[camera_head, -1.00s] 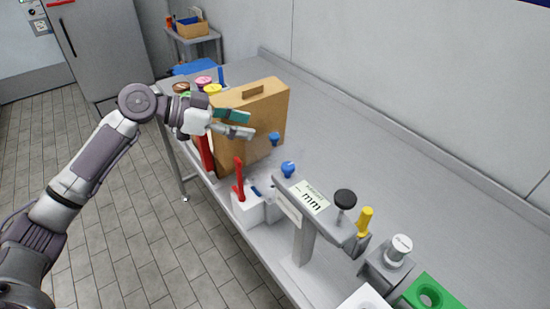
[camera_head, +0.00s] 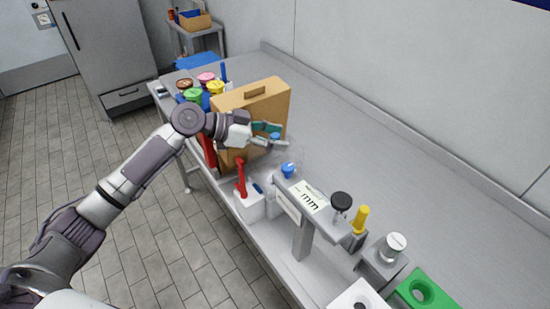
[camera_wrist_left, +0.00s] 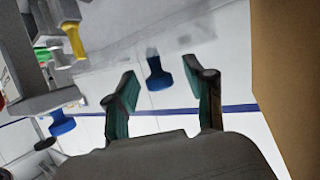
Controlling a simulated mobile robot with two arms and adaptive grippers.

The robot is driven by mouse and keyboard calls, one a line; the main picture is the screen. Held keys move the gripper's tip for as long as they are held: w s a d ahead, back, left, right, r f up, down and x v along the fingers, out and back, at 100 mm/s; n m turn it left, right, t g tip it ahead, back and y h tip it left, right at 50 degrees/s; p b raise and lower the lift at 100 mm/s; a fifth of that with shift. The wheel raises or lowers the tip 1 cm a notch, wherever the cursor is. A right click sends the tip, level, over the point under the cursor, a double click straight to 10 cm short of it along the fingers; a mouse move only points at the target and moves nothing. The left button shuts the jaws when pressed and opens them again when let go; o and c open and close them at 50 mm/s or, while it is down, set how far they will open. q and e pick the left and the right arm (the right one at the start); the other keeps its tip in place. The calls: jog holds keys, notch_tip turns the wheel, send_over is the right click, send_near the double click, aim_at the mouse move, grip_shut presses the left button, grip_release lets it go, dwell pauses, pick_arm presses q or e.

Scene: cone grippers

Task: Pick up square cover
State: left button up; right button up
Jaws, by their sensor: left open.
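A blue knob (camera_head: 275,136), by its look the handle of a faint see-through cover, stands in front of the tan case. The cover's outline is too faint to tell its shape. My left gripper (camera_head: 277,137) is open and close to this knob. In the left wrist view the knob (camera_wrist_left: 158,74) shows between the two green-padded fingers (camera_wrist_left: 160,84), apart from both. A second blue knob (camera_head: 288,170) sits nearer, beside the grey stand; it also shows in the left wrist view (camera_wrist_left: 60,123). My right gripper is not in view.
The tan case (camera_head: 252,105) stands upright close behind my left gripper. A red-handled white block (camera_head: 247,202) and a grey stand with a labelled top (camera_head: 309,197) are nearer. Coloured lids (camera_head: 205,88) lie beyond the case. The bench (camera_head: 400,170) is clear at right.

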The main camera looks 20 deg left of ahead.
pick_arm(q)
grip_shut()
jog(key=shift+r, duration=0.1)
